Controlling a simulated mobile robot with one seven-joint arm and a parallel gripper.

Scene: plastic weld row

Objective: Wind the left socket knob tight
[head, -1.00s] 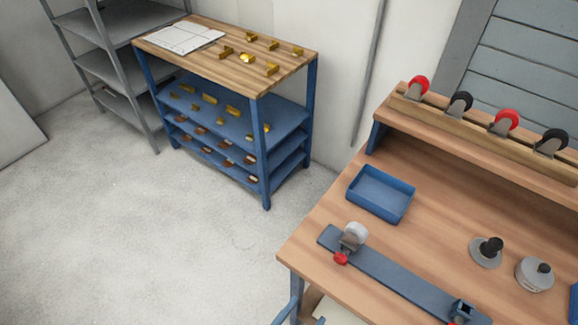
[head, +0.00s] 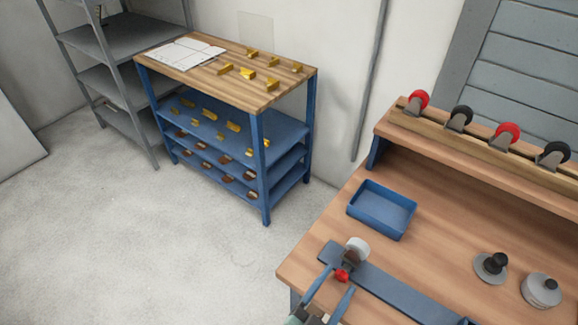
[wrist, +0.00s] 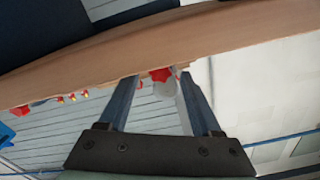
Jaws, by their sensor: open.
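The left socket (head: 347,259) stands near the left end of a long blue bar on the wooden bench. A pale caster-like wheel (head: 358,246) sits in it. Its red knob (head: 341,276) faces the front edge of the bench. The knob also shows in the wrist view (wrist: 160,75). My gripper (head: 340,281) is open, with its two blue fingers reaching in from the front. In the wrist view (wrist: 158,80) the knob lies between the fingertips, with a gap on both sides; I cannot tell its exact depth. The right socket is mostly out of the head view.
A blue tray (head: 382,211) lies behind the bar. Grey discs with black knobs (head: 491,266) stand to the right. A rack of red and black wheels (head: 508,133) runs along the back. A blue shelf cart (head: 258,130) stands apart at the left, with clear floor between.

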